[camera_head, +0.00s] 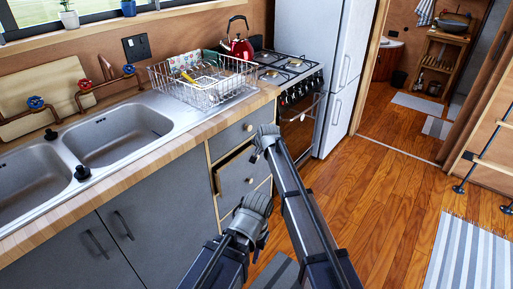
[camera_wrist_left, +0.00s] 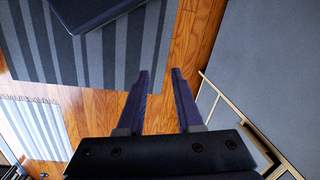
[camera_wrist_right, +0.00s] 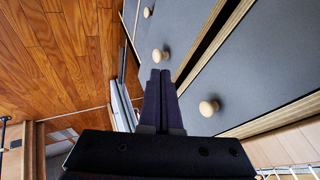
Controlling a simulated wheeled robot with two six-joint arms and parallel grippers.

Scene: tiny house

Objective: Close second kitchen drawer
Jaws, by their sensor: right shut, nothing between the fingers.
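The second kitchen drawer (camera_head: 236,178) is a grey front with a round wooden knob, below the top drawer (camera_head: 232,138). It stands partly pulled out, with a dark gap above its front. In the right wrist view the second drawer's knob (camera_wrist_right: 160,54) is just beyond my shut fingertips; contact cannot be told. My right gripper (camera_head: 265,135) is shut and empty in front of the drawers, and shows in its wrist view (camera_wrist_right: 160,72). My left gripper (camera_head: 257,204) is lower, in front of the cabinet, with its fingers apart and empty in its wrist view (camera_wrist_left: 160,71).
The wooden countertop (camera_head: 190,163) with a double sink and a wire dish rack (camera_head: 205,85) runs above the drawers. A stove (camera_head: 300,100) stands beyond them.

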